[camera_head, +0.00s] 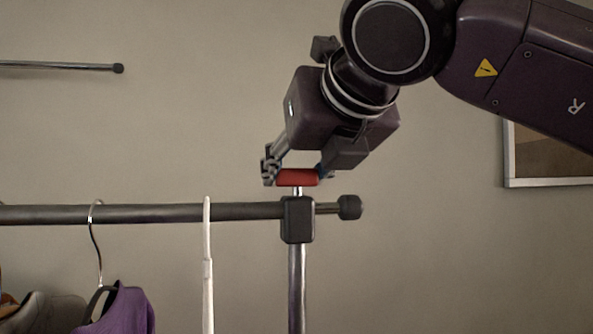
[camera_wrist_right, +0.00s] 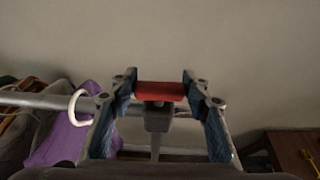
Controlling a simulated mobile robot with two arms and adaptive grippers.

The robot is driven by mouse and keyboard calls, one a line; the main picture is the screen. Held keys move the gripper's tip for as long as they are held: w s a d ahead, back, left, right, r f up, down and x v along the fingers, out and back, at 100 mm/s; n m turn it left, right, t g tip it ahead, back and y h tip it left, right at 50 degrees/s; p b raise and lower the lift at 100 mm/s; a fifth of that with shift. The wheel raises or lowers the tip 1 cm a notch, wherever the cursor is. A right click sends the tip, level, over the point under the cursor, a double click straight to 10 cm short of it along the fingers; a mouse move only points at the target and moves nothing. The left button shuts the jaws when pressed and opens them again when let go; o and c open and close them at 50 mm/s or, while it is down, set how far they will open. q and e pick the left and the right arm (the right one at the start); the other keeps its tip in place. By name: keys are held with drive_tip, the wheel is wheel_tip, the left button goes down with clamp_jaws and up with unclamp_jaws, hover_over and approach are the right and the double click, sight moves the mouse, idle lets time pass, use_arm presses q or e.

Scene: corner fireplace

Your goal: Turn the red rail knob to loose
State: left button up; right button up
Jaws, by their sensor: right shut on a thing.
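The red rail knob (camera_head: 297,177) is a short bar on a thin stem on top of the black clamp block (camera_head: 298,220), where the rail meets the upright post. My right gripper (camera_head: 297,174) comes down from the upper right, with one finger at each end of the knob. It is shut on the knob. In the right wrist view the red knob (camera_wrist_right: 160,91) lies crosswise between the blue-padded fingers (camera_wrist_right: 160,90). Its long side looks roughly in line with the rail. My left gripper is not in view.
The dark horizontal rail (camera_head: 160,212) ends in a black cap (camera_head: 349,207). A white hanger or strap (camera_head: 207,265) hangs close to the left of the clamp, and purple clothing (camera_head: 122,310) hangs farther left. A framed picture (camera_head: 545,157) is on the wall at the right.

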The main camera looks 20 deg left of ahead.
drive_tip(key=shift+r+n+g+y, duration=0.1)
drive_tip(key=shift+n+g+y, duration=0.5)
drive_tip(key=shift+n+y, duration=0.2)
drive_tip(key=shift+w+r+n+g+y+p, duration=0.1)
drive_tip(key=shift+n+g+y+p, duration=0.5)
drive_tip(key=shift+n+g+p, duration=0.15)
drive_tip(key=n+g+y+p, duration=0.1)
drive_tip(key=p, duration=0.1)
drive_tip(key=n+g+y+p, duration=0.1)
drive_tip(key=n+g+p, duration=0.1)
drive_tip(key=p, duration=0.1)
drive_tip(key=n+g+y+p, duration=0.1)
drive_tip(key=n+g+p, duration=0.1)
drive_tip(key=shift+r+n+g+p, duration=0.25)
drive_tip(key=shift+r+p, duration=0.15)
drive_tip(key=n+g+p, duration=0.6)
drive_tip(key=g+p, duration=0.1)
drive_tip(key=p, duration=0.6)
drive_tip(key=shift+h, duration=0.3)
drive_tip(key=shift+f+n+g+h+p, duration=0.2)
drive_tip(key=shift+n+g+h+p, duration=0.2)
drive_tip(key=shift+n+g+p, duration=0.45)
drive_tip(key=shift+f+n+g+h+p, duration=0.2)
drive_tip(key=shift+n+g+h+p, duration=0.2)
drive_tip(key=shift+n+g+p, duration=0.45)
drive_tip(key=o, duration=1.2)
drive_tip(key=shift+f, duration=0.1)
drive_tip(key=shift+c, duration=0.2)
drive_tip(key=shift+d, duration=0.1)
